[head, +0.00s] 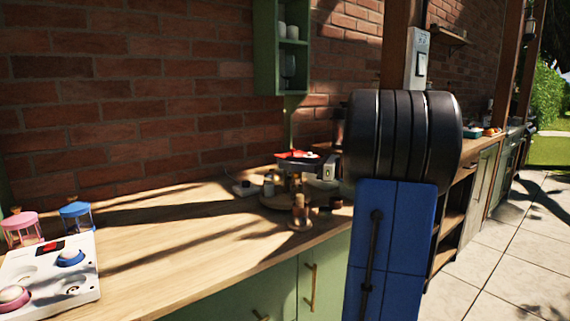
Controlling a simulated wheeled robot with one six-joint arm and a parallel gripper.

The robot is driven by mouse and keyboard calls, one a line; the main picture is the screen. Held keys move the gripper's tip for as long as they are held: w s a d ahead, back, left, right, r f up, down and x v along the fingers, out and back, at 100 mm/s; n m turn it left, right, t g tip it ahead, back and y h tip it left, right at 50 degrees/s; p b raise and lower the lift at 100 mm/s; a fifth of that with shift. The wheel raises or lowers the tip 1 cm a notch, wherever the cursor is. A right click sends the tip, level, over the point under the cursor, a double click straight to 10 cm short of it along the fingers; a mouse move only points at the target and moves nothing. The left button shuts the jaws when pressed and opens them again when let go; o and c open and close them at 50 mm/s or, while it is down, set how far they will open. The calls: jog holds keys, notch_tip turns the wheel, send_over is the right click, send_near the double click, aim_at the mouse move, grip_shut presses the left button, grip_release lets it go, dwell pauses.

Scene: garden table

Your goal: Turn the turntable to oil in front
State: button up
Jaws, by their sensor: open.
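The turntable (271,203) is a round wooden disc on the counter, right of the picture's middle, partly in shadow. Small containers stand on and around it, among them an amber bottle (299,204) at its front. They are too small and dark for me to tell which is the oil.
My large black joint and blue link block the right middle. A white panel (85,277) with coloured knobs lies at the left front, by pink (20,228) and blue (76,213) lanterns. The wooden counter (165,235) between is clear. A green shelf (267,50) hangs above.

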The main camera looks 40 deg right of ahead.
jog(key=shift+x, duration=1.25)
grip_shut()
jog(key=shift+a+m+t+h, duration=0.1)
jog(key=shift+m+t+h, duration=0.2)
jog(key=shift+h, duration=0.1)
jog(key=shift+m+t+h, duration=0.4)
jog(key=shift+m+h, duration=0.3)
jog(key=shift+h, duration=0.3)
grip_release()
jog(key=v, duration=1.7)
jog(key=shift+s, duration=0.2)
